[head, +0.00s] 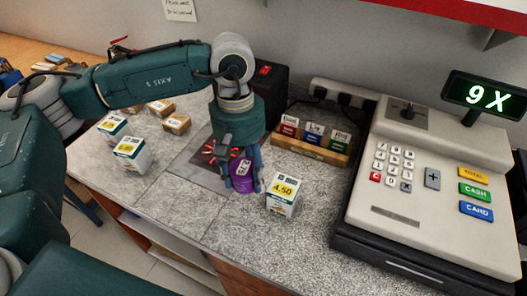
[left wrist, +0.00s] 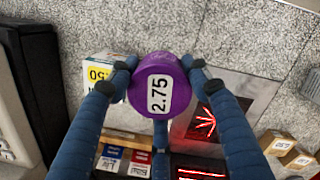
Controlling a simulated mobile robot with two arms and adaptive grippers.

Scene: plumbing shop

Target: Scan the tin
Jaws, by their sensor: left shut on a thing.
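The tin (head: 242,176) is purple with a white label; in the left wrist view the tin (left wrist: 160,88) shows "2.75" on its face. My left gripper (head: 243,172) is shut on it, with the blue fingers (left wrist: 155,85) around its sides. The scanner plate (head: 205,165) is a dark square in the counter with a red star of light; the left wrist view also shows the lit plate (left wrist: 212,120), beside the tin. The tin is at the plate's right edge in the head view; its exact height is unclear. My right gripper is out of view.
A white "4.50" box (head: 283,193) stands just right of the tin. The till (head: 430,185) fills the right, its display (head: 488,96) reading "9 X". A wooden rack (head: 311,147) of coloured cards stands behind. White boxes (head: 131,154) and small brown boxes (head: 177,123) stand left.

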